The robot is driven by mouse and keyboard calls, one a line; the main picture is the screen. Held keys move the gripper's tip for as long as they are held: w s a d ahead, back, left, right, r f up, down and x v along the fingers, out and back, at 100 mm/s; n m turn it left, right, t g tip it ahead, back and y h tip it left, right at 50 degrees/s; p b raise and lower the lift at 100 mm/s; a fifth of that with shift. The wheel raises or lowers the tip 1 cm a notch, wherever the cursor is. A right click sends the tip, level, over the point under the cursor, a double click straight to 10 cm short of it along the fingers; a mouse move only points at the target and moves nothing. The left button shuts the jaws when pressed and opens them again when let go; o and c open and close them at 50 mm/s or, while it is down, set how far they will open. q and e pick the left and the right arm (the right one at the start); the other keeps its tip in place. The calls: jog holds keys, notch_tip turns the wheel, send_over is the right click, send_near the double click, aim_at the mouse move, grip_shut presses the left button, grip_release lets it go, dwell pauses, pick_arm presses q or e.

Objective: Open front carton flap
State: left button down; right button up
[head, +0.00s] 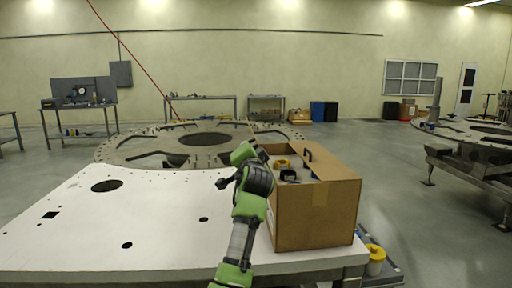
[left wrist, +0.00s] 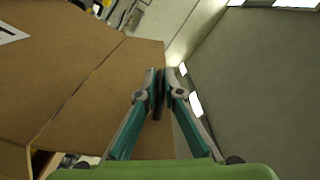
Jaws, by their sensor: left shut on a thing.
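The brown cardboard carton (head: 300,218) stands at the right end of the white table, open at the top with yellow and black items inside. My left gripper (head: 250,150) is at the carton's upper left side; its fingertips are hidden in the head view. In the left wrist view the carton's cardboard (left wrist: 60,75) fills the left side, with a crease running along a flap (left wrist: 118,90). My right gripper is in neither view.
The white table (head: 150,215) has open space left of the carton. A large round plate (head: 130,150) lies behind it. A yellow item (head: 375,252) sits low by the table's right end. Open floor (head: 400,185) lies to the right, before another plate stand (head: 470,160).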

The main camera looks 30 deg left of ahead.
pick_arm(q)
jog(key=shift+s+a+f+n+b, duration=0.35)
jog(key=shift+a+f+n, duration=0.1)
jog(key=shift+f+n, duration=0.2)
jog(key=shift+s+a+f+n+b, duration=0.3)
jog(key=shift+a+f+n, duration=0.2)
jog(key=shift+n, duration=0.25)
jog(key=c, duration=2.2)
grip_release()
jog(key=shift+d+r, duration=0.1)
jog(key=v, duration=1.2)
jog(key=shift+s, duration=0.15)
